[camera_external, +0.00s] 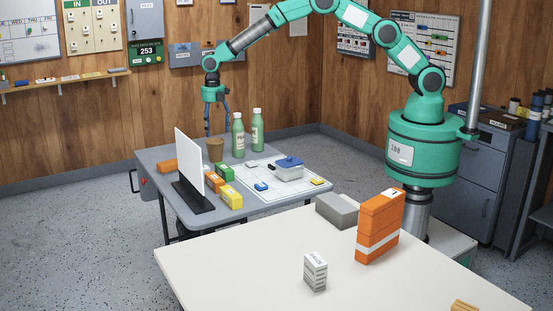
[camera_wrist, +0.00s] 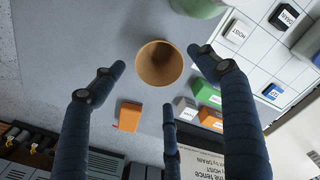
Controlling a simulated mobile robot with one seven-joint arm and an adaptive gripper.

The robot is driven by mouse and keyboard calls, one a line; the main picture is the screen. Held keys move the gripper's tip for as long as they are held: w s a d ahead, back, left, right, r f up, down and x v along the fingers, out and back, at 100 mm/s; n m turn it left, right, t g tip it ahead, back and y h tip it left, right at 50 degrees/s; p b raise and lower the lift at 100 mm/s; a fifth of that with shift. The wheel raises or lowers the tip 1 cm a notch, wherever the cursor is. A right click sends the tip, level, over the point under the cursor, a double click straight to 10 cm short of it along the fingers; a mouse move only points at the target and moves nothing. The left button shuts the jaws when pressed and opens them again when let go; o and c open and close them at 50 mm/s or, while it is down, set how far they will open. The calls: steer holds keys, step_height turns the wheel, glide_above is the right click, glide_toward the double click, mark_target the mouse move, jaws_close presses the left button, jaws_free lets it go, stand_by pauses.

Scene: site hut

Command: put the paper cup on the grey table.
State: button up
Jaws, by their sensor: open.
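The brown paper cup (camera_external: 215,150) stands upright on the grey table (camera_external: 154,158), near its far edge. In the wrist view I look down into the open, empty cup (camera_wrist: 160,64). My gripper (camera_external: 218,122) points down just above the cup, with its dark fingers spread and nothing between them. In the wrist view the fingertips lie to the left, right and below the cup, apart from its rim. Whether the fingertips reach below the rim height, I cannot tell.
Two green bottles (camera_external: 246,132) stand close right of the cup. An orange block (camera_wrist: 129,116), other coloured blocks (camera_external: 223,171), a white upright panel (camera_external: 189,160) and a gridded sheet with a blue-lidded box (camera_external: 289,170) share the table. A pale table (camera_external: 230,265) stands in front.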

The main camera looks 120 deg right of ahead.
stand_by(0.3)
steer(key=s+a+r+m+t, duration=0.1)
steer(key=s+a+r+m, duration=0.1)
steer(key=a+r, duration=0.65)
steer(key=s+a+r+m, duration=0.1)
steer(key=a+r, duration=0.4)
steer(key=r, duration=0.6)
steer(key=s+a+r+m+t, duration=0.1)
steer(key=s+a+r+m, duration=0.2)
steer(key=s+a+r, duration=0.9)
steer(key=s+a+r+m+t, duration=0.1)
steer(key=s+a+r+m, duration=0.1)
steer(key=s+a+r, duration=0.35)
steer(key=s+a+r+m+t, duration=0.1)
steer(key=s+a+r+m, duration=0.15)
steer(key=s+a, duration=0.65)
steer(key=s+a+f+m, duration=0.1)
steer(key=s+a, duration=0.2)
steer(key=s, duration=0.6)
steer(key=s+a+f+m+t, duration=0.1)
steer(key=s+a, duration=0.3)
steer(key=s, duration=0.4)
steer(key=shift+s+f+m+t, duration=0.35)
steer(key=shift+f+m, duration=0.2)
steer(key=shift+f, duration=0.1)
